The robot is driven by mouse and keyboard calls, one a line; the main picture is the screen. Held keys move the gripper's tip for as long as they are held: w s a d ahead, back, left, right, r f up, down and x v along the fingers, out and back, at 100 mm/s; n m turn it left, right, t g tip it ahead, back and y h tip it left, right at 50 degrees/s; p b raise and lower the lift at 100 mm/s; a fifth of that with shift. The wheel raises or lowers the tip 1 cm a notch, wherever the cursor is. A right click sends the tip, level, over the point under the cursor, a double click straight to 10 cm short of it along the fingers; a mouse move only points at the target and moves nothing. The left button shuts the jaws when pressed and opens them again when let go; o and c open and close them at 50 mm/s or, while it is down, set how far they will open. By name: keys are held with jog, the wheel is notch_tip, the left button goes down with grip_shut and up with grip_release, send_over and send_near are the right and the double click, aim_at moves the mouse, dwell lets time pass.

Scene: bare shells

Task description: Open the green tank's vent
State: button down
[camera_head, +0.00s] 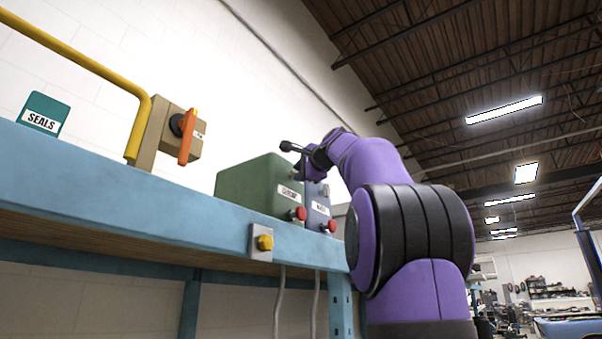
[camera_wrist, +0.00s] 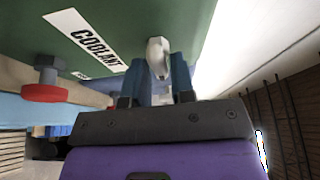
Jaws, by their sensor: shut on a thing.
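The green tank (camera_head: 243,188) stands on the blue bench, with a white COOLANT label that reads clearly in the wrist view (camera_wrist: 86,42). A red knob (camera_head: 298,213) sits low on its front and also shows at the left of the wrist view (camera_wrist: 45,92). My gripper (camera_head: 310,168) is at the tank's upper right front. In the wrist view its two blue-grey fingers (camera_wrist: 157,75) are shut on a small pale grey vent piece (camera_wrist: 158,52) against the green face. The fingers hide part of this piece, and I cannot tell how far it is turned.
A grey-blue tank (camera_head: 316,200) with its own red knob (camera_head: 329,227) stands close to the right of the green one. A yellow pipe (camera_head: 75,62), a box with an orange handle (camera_head: 187,137) and a SEALS box (camera_head: 44,113) are left. A yellow button (camera_head: 264,243) sits on the bench edge.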

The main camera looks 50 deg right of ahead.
jog(key=shift+m, duration=0.3)
jog(key=c, duration=1.1)
grip_release()
jog(key=v, duration=1)
jog(key=shift+s+a+r, duration=0.1)
jog(key=shift+s+a, duration=0.05)
jog(key=shift+s, duration=0.25)
